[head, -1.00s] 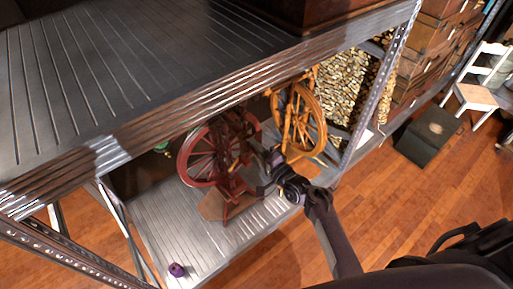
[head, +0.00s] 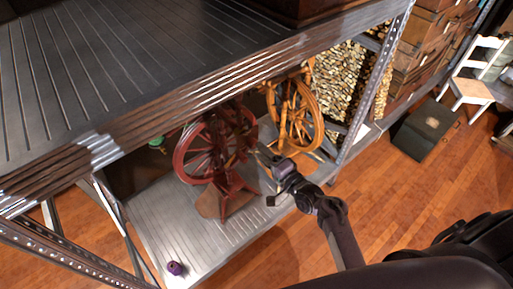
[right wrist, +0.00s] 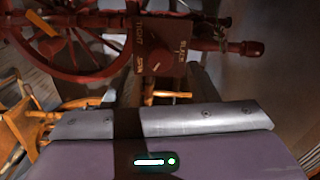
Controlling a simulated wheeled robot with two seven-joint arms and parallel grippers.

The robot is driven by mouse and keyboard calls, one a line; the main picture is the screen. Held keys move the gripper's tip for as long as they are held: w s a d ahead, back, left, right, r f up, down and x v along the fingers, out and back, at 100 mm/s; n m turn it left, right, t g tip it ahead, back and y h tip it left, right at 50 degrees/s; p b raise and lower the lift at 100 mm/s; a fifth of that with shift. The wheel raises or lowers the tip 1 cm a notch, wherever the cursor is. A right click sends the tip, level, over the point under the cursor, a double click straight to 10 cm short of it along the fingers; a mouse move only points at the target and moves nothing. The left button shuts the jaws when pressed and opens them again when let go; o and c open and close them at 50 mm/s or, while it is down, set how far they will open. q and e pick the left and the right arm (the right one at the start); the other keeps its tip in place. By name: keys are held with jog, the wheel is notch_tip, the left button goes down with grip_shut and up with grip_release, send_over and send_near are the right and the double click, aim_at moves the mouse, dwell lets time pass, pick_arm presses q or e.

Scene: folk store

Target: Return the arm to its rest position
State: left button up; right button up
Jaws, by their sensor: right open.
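My right gripper (head: 268,180) is open and empty beside the right side of a dark red spinning wheel (head: 194,154) on the lower metal shelf. In the right wrist view the red wheel's frame (right wrist: 160,48) lies just beyond the grey finger pads, with a gap between the pads. I cannot tell from the pictures whether the gripper touches the wheel. My right arm reaches in from the lower right. My left gripper is not in view.
An orange wooden spinning wheel (head: 296,115) stands behind the gripper. The shelf's upper deck (head: 120,70) overhangs the lower shelf (head: 150,215), which holds a small purple object (head: 175,268). A metal post (head: 365,105) stands at right. Open wooden floor (head: 400,190) lies in front.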

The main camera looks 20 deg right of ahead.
jog(key=shift+v, duration=1.05)
jog(key=shift+f, duration=0.1)
jog(key=s+a+f+n+g+h+b, duration=0.1)
jog(key=s+f+n+g, duration=0.3)
jog(key=f, duration=0.6)
jog(key=s+a+f+n+g+h+b, duration=0.1)
jog(key=s+a+f+g+b, duration=0.1)
jog(key=s+f, duration=0.65)
jog(key=s+a+f+n+g+h+b, duration=0.1)
jog(key=s+f+n+g, duration=0.15)
jog(key=f, duration=1.05)
jog(key=s+d+f+n+g+h, duration=0.1)
jog(key=s+d+f+n+g, duration=0.1)
jog(key=s+f, duration=0.3)
jog(key=s+d+f+n+g+h+b, duration=0.1)
jog(key=s+f, duration=0.4)
jog(key=s, duration=0.7)
jog(key=s+d+f+n+g+h+b, duration=0.1)
jog(key=s+d+f+n+g, duration=0.2)
jog(key=s, duration=0.6)
notch_tip(320, 180, down, 2)
jog(key=shift+s+d+f+n+g, duration=0.1)
jog(key=shift+s+d+n+g, duration=0.2)
jog(key=shift+n+g, duration=0.4)
